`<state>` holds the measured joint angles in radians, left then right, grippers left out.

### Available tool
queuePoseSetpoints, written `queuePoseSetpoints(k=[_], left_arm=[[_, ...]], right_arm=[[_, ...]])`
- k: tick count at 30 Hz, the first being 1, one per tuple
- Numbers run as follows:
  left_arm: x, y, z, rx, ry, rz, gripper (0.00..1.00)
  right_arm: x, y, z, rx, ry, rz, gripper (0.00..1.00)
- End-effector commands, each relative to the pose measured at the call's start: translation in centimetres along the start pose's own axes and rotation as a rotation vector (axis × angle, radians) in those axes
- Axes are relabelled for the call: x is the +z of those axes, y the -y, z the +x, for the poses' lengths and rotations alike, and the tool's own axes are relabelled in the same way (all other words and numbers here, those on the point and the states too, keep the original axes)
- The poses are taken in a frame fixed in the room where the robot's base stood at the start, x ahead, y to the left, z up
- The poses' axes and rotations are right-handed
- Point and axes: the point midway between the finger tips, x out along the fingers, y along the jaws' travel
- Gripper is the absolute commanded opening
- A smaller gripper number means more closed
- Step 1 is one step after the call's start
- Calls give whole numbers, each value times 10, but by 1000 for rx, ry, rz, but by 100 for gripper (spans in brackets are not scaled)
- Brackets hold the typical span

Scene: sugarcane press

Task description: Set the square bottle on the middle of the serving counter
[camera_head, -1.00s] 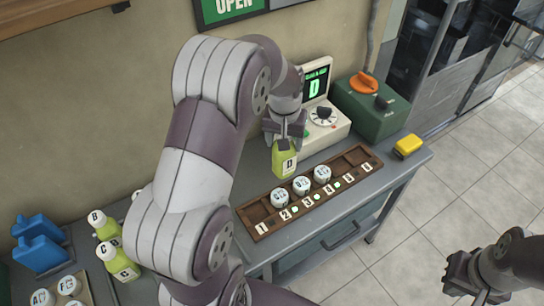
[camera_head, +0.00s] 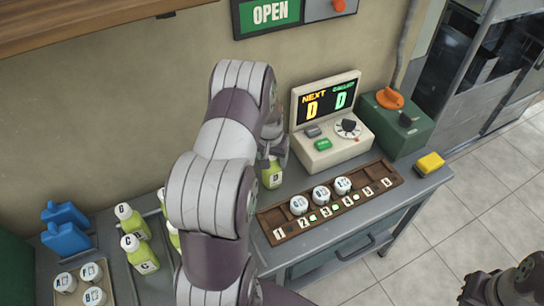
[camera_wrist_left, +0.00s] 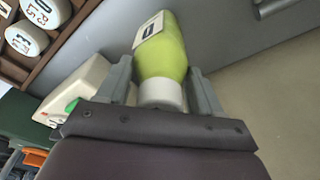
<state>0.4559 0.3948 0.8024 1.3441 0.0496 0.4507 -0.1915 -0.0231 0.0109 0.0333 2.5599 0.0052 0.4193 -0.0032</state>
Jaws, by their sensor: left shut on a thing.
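A yellow-green bottle with a D label (camera_head: 271,175) hangs upright in my left gripper (camera_head: 273,148), at the left side of the cream machine. In the left wrist view the bottle (camera_wrist_left: 165,52) sits with its white cap between the two grey fingers of my gripper (camera_wrist_left: 162,85), which is shut on it. I cannot tell whether its base touches the grey counter (camera_head: 300,255). My right gripper (camera_head: 488,288) is at the lower right, away from the counter; whether it is open is unclear.
A wooden tray (camera_head: 278,235) with numbered slots and several white-topped cups lies in front of the machine (camera_head: 335,150). Green bottles (camera_head: 140,255), blue jugs (camera_head: 65,232) and a cup tray (camera_head: 66,267) stand left. A yellow block (camera_head: 430,163) sits at the right end.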

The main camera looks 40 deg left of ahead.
Motion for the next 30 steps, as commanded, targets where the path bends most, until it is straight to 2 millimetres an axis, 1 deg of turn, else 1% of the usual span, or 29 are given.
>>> queuePoseSetpoints(k=[2, 3, 5, 13, 15, 16, 17, 20, 24, 27, 30], left_arm=[[0, 0, 3, 0, -1, 0, 1], [0, 0, 3, 0, 0, 0, 72], [0, 0, 3, 0, 0, 0, 91], [0, 0, 2, 0, 0, 0, 91], [-1, 0, -4, 0, -1, 0, 91], [-1, 0, -6, 0, -2, 0, 91], [-1, 0, -11, -1, -4, 0, 91], [-1, 0, -35, -1, -6, 0, 91], [-1, 0, -74, -1, -5, 0, 91], [0, 0, -96, -1, -3, 0, 91], [-1, 0, -112, -1, -3, 0, 91]], right_arm=[[0, 0, 2, 0, 0, 0, 0], [0, 0, 2, 0, 0, 0, 0], [0, 0, 2, 0, 0, 0, 0], [0, 0, 1, 0, 0, 0, 0], [0, 0, -2, 0, 0, 0, 0], [0, 0, 0, 0, 0, 0, 0], [0, 0, 1, 0, 0, 0, 0], [0, 0, 3, 0, 0, 0, 0], [1, 0, 6, 0, 0, 0, 0], [1, 0, 8, 0, 0, 0, 0], [1, 0, 8, 0, 0, 0, 0]])
